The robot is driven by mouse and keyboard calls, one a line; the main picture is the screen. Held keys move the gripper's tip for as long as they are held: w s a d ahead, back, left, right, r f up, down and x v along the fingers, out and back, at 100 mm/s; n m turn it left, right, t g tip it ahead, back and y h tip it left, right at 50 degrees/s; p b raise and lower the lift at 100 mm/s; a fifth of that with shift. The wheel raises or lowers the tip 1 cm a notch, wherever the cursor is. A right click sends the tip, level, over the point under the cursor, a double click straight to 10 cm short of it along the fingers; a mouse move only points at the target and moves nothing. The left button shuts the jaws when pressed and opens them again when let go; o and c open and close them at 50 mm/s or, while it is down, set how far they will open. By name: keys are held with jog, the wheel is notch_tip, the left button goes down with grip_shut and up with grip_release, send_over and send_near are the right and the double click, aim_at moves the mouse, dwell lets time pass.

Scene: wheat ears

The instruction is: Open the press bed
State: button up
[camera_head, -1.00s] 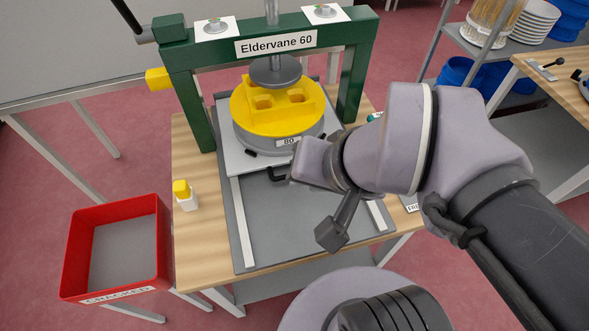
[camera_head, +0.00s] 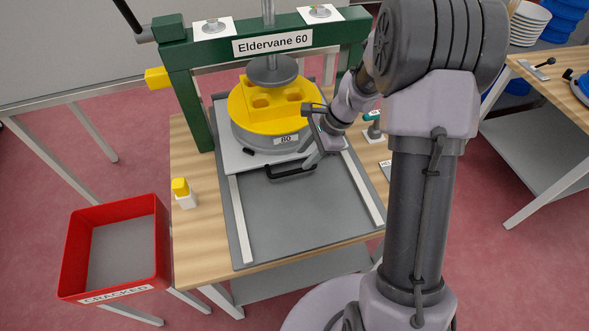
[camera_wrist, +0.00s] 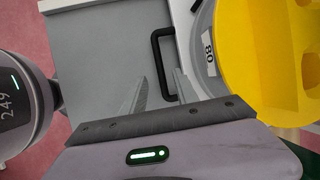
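The press bed (camera_head: 236,158) is a pale plate between the green posts of the press. It bears a grey round mould labelled 80 with a yellow block on top. Its black handle (camera_head: 290,173) sticks out at the front, over the grey base with two white rails. The handle also shows in the wrist view (camera_wrist: 155,62). My gripper (camera_head: 311,163) is at the handle's right end. In the wrist view my gripper (camera_wrist: 162,92) has its two fingers apart, with the handle's near end between them in the picture; contact cannot be told.
The green press frame (camera_head: 186,95) labelled Eldervane 60 stands over the bed, its round ram (camera_head: 272,70) close above the yellow block. A red crate (camera_head: 160,240) labelled CRACKED is at the left. A small yellow-capped bottle (camera_head: 183,194) stands on the table. The rails' front stretch is clear.

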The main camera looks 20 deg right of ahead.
aim_at(292, 171)
jog(key=b+x, duration=0.2)
jog(key=x, duration=0.5)
jog(key=shift+f, duration=0.15)
jog(key=shift+c, duration=0.5)
grip_shut()
dwell(0.5)
